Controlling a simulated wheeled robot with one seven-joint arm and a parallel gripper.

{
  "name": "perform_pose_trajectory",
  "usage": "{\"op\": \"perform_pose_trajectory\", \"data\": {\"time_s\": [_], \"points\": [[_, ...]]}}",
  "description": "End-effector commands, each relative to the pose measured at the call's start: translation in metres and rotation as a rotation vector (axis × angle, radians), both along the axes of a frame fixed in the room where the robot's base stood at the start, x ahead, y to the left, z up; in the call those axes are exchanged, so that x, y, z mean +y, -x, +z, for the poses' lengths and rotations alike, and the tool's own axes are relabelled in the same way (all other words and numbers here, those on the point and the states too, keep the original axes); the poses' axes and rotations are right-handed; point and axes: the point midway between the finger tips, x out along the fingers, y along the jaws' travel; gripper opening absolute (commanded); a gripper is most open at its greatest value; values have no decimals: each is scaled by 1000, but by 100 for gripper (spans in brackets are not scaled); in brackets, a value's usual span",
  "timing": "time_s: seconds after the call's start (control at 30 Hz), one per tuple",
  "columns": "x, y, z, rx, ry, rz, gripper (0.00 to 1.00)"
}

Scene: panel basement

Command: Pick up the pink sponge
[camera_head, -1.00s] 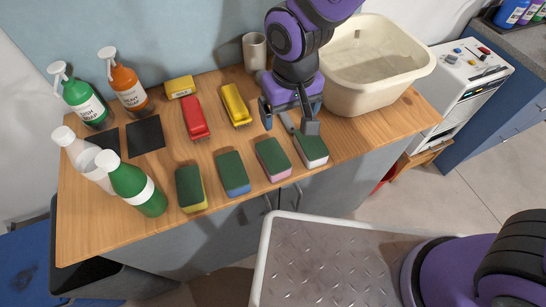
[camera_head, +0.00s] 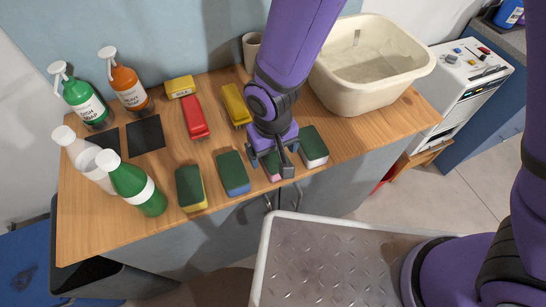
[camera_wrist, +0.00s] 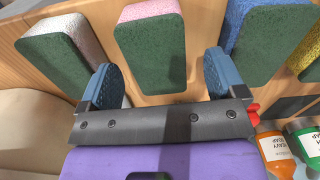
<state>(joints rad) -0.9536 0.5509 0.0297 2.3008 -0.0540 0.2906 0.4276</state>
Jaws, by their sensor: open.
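The pink sponge (camera_wrist: 150,12) has a dark green scouring face and a pink side. In the wrist view it lies straight ahead, between the two spread fingers of my gripper (camera_wrist: 160,85), with a gap on each side. In the head view my gripper (camera_head: 272,163) is over the pink sponge (camera_head: 274,177) and hides most of it; only a little pink shows. The gripper is open and holds nothing. Whether the fingertips reach down beside the sponge is hard to tell.
A white sponge (camera_head: 313,147) stands close right of the gripper and a blue sponge (camera_head: 233,172) close left. A yellow sponge (camera_head: 191,188) lies farther left. Red (camera_head: 195,117) and yellow (camera_head: 235,104) brushlike items lie behind. A cream tub (camera_head: 365,95) stands at the right, bottles at the left.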

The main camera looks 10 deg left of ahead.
Motion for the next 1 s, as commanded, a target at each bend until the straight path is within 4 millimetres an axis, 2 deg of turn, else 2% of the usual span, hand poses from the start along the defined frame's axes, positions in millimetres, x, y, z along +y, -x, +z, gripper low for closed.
{"op": "perform_pose_trajectory", "data": {"time_s": [0.1,0.27,0.57,0.6,0.67,0.8,0.83,1.0], "points": [[-1,-3,-17,2,3,-1,89],[-1,-3,-33,1,2,0,89],[-1,-3,-38,-1,-1,0,89],[-1,-3,-38,-1,-1,0,87],[-1,-3,-37,0,0,0,73],[-1,-3,-37,0,0,-1,41],[-1,-3,-37,0,0,-1,37],[-1,-3,-37,0,0,-1,37]]}}
